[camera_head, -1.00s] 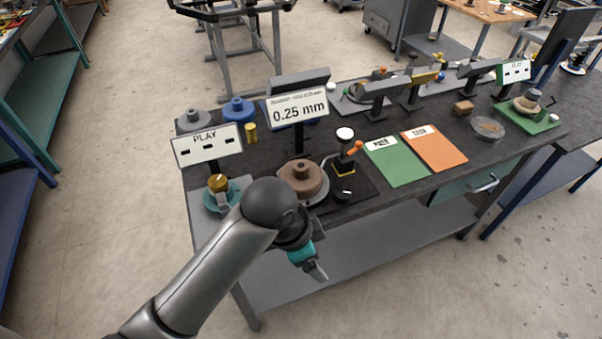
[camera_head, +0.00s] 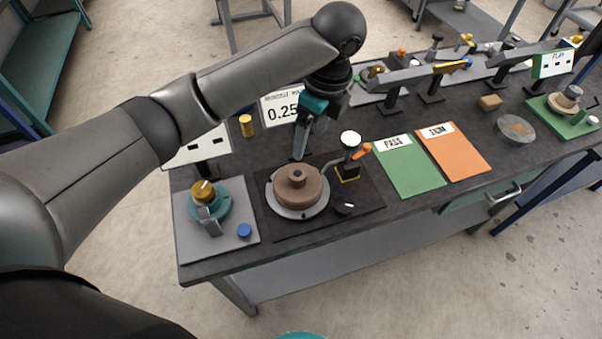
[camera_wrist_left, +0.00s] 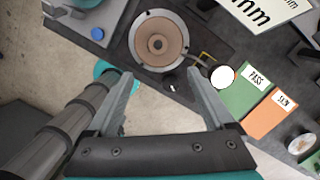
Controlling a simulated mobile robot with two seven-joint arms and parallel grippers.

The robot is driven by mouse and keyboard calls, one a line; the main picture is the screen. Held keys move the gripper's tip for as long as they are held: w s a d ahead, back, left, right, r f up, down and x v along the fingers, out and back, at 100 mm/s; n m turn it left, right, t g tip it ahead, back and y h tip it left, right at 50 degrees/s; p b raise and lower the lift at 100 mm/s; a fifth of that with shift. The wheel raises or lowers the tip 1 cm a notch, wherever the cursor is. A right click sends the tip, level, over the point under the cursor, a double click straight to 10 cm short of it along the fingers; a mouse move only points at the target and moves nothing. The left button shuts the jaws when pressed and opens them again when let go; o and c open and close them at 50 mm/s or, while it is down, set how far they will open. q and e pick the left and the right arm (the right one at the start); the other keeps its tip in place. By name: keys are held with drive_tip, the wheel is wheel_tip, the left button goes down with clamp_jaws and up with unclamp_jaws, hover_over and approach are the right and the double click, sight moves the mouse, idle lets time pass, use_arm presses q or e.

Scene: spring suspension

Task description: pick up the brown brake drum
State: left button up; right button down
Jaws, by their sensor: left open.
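The brown brake drum (camera_head: 297,186) sits on a round grey plate on a black base on the workbench. It also shows from above in the left wrist view (camera_wrist_left: 158,42), with a hub and hole at its middle. My left gripper (camera_head: 301,150) points down above and just behind the drum in the head view. In the left wrist view its two fingers (camera_wrist_left: 161,92) are spread wide with nothing between them. The drum lies beyond the fingertips, apart from them. My right gripper does not show.
A dial indicator (camera_head: 350,140) on a post with an orange lever stands right of the drum. A teal fixture with a brass knob (camera_head: 203,191) stands left. Green PASS (camera_head: 410,170) and orange (camera_head: 455,152) mats lie right. The readout sign (camera_head: 276,108) stands behind my gripper.

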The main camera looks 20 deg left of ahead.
use_arm(q)
wheel_tip(320, 180, down, 4)
hover_over(298, 173)
drive_tip(key=d, duration=0.2)
drive_tip(key=f, duration=0.2)
drive_tip(key=s+f, duration=0.1)
drive_tip(key=f, duration=0.1)
drive_tip(key=shift+a, duration=0.15)
drive_tip(key=shift+w+a+f, duration=0.1)
drive_tip(key=shift+f, duration=0.35)
drive_tip(key=f, duration=0.1)
drive_tip(key=a+f, duration=0.1)
drive_tip(key=f, duration=0.2)
drive_tip(key=shift+w+a+f+b, duration=0.2)
drive_tip(key=shift+w+f+b, duration=0.15)
drive_tip(key=shift+f, duration=0.05)
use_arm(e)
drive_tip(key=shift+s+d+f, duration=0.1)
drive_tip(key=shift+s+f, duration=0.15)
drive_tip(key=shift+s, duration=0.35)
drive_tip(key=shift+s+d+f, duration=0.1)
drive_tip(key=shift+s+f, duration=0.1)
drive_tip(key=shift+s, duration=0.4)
use_arm(q)
drive_tip(key=shift+c, duration=0.4)
drive_tip(key=c, duration=0.4)
clamp_jaws()
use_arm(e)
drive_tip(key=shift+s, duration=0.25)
